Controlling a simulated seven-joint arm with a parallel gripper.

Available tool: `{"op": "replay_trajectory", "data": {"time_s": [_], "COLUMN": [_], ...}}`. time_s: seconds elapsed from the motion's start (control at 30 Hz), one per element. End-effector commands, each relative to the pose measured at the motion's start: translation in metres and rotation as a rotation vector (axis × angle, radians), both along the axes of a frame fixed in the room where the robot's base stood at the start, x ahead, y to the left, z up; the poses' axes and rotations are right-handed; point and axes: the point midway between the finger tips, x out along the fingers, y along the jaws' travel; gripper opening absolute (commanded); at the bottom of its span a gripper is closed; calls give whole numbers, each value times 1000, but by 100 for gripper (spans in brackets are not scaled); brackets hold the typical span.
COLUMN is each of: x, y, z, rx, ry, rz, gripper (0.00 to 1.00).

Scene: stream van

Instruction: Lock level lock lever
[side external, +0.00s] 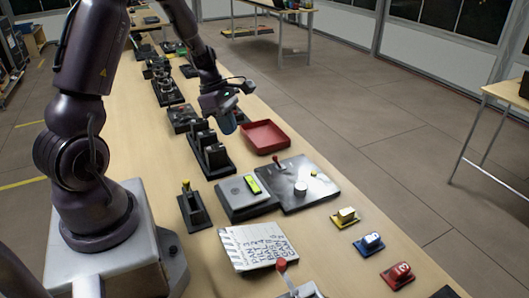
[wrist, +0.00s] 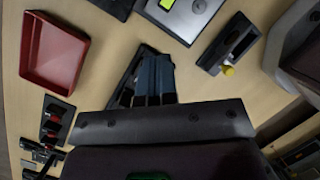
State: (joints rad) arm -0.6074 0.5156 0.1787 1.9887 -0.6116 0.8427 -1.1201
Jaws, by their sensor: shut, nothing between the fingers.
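My gripper (side external: 229,124) hangs above the table beside the red tray, its fingers shut and empty. In the wrist view its bluish fingers (wrist: 155,80) are together over a black fixture, which they partly hide. That is the black fixture with upright blocks (side external: 211,152). Several lever-like parts are in view, and I cannot tell which is the lock lever. A black bracket with a yellow knob (side external: 191,205) stands nearer my base; it also shows in the wrist view (wrist: 228,70). A red-tipped lever (side external: 277,161) rises from a grey plate. Another red knob (side external: 281,265) is at the front.
The red tray (side external: 264,137) lies empty by the table's right edge; it also shows in the wrist view (wrist: 82,52). A grey box with a yellow-green strip (side external: 246,197) stands beside the plate. A lettered white board (side external: 256,248) and coloured blocks (side external: 371,243) lie nearer the camera.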

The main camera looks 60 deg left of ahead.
Motion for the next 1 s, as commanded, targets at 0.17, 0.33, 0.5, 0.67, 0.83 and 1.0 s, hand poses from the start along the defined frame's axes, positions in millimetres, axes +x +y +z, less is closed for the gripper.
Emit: {"op": "replay_trajectory", "data": {"time_s": [0.17, 0.33, 0.5, 0.67, 0.83, 1.0], "x": [12, 32, 37, 36, 36, 37], "y": [35, 49, 51, 50, 50, 49], "z": [-33, -28, -26, -26, -26, -27], "rx": [-122, -207, -263, -276, -276, -276], "ry": [108, 136, 173, 191, 192, 193], "rz": [537, 886, 1063, 1110, 1109, 1108], "gripper": [0, 0, 0, 0, 0, 0]}}
